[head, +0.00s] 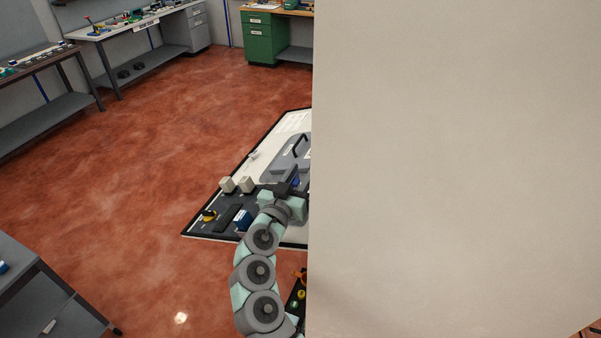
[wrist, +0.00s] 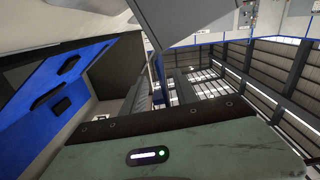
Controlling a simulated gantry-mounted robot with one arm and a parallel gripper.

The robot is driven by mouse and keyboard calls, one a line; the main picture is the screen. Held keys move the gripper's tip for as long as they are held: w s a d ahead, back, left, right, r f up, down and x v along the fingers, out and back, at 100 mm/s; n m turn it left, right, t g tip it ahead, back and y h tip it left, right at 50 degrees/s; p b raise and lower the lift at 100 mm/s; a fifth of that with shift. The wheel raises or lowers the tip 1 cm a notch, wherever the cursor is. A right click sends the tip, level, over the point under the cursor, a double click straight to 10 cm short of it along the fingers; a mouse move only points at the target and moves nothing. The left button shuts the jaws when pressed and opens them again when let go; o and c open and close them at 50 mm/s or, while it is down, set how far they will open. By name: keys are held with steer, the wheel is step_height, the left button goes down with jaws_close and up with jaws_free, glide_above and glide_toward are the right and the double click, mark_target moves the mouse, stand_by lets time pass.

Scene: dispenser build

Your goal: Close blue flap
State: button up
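My gripper (head: 288,185) is at the grey dispenser body (head: 285,160), close to its near side, in the head view. A small blue patch (head: 296,181) shows right beside the gripper and may be part of the blue flap. In the wrist view a large blue surface with dark slots (wrist: 62,85) fills the left side; I cannot tell whether it is the flap. A large pale panel hides the dispenser's right part.
The pale panel (head: 450,170) blocks the right half of the head view. Two beige cubes (head: 236,185), a blue block (head: 243,219) and a yellow item (head: 209,215) lie on the mat left of my arm. The red floor (head: 130,160) is clear further left.

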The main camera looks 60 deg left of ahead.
jaws_close()
stand_by(0.3)
